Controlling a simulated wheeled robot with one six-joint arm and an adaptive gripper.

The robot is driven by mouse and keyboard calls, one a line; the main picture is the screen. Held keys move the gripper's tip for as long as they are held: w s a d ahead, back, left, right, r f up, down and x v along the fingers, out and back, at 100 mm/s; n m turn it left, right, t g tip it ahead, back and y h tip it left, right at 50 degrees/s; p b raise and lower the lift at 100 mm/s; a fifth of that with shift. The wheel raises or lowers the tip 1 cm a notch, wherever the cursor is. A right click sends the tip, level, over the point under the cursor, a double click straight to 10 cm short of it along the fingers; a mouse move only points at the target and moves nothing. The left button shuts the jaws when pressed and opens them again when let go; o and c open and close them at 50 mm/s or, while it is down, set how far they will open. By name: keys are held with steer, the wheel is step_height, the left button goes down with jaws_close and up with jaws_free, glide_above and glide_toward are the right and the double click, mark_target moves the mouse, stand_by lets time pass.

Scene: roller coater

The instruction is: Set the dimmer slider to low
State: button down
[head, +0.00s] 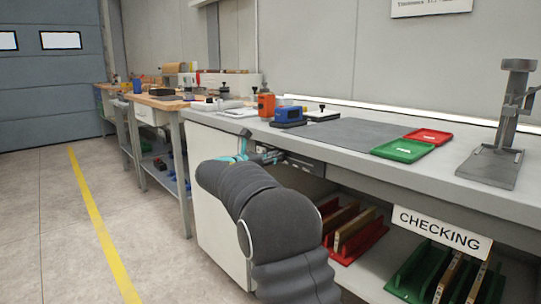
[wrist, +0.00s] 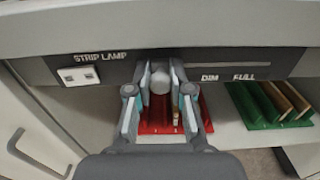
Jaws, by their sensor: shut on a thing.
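The dimmer panel (wrist: 120,68) is a dark strip under the bench's front edge, marked "STRIP LAMP", "DIM" and "FULL". It also shows in the head view (head: 306,166). The pale, rounded slider knob (wrist: 159,84) sits left of the "DIM" label, with a slot line running right from it towards and past "FULL". My gripper (wrist: 162,76) is shut on the knob, one finger on each side. In the head view my gripper (head: 265,156) reaches the panel, and the knob is hidden there.
A white double switch (wrist: 78,76) is left of the knob. Red racks (wrist: 150,117) and green racks (wrist: 268,104) stand on the shelf below. The bench top (head: 455,160) overhangs the panel. Open floor (head: 45,225) lies to the left.

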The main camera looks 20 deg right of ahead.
steer(key=shift+r, duration=0.1)
steer(key=c, duration=1)
jaws_free()
steer(key=shift+w, duration=0.1)
steer(key=shift+c, duration=0.2)
steer(key=shift+a, duration=0.1)
steer(key=v, duration=1.2)
